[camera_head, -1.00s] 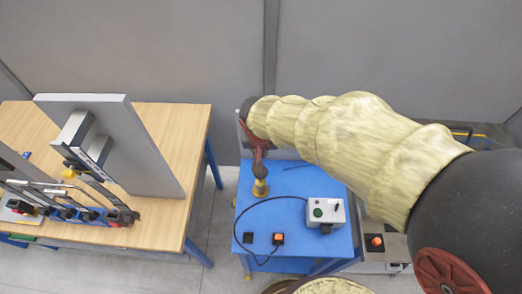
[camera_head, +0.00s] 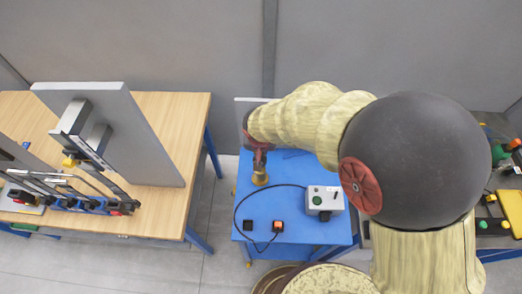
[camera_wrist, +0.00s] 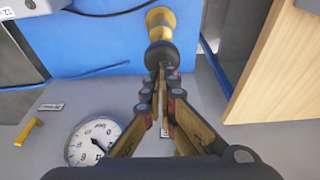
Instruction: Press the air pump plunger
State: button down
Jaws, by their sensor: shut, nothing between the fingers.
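The air pump is a small brass cylinder (camera_head: 260,180) standing on the blue table near its back left. In the wrist view its brass body (camera_wrist: 160,20) shows at the top, with a dark round plunger knob (camera_wrist: 161,55) towards me. My gripper (camera_head: 261,163) points down at the pump from above. In the wrist view my gripper's fingertips (camera_wrist: 167,72) are together, with nothing between them, at the knob's near edge. I cannot tell whether they touch it. In the head view the fingers hide most of the knob.
The blue table (camera_head: 285,203) also holds a grey control box (camera_head: 324,201), a cable and small switches. A wooden table (camera_head: 160,150) with a grey panel stands left, across a gap. A pressure gauge (camera_wrist: 93,142) shows in the wrist view. More equipment stands at far right.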

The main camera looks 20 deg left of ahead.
jog(key=shift+f, duration=0.1)
notch_tip(320, 180, down, 6)
jog(key=b, duration=0.6)
jog(key=shift+s, duration=0.1)
jog(key=shift+r, duration=0.2)
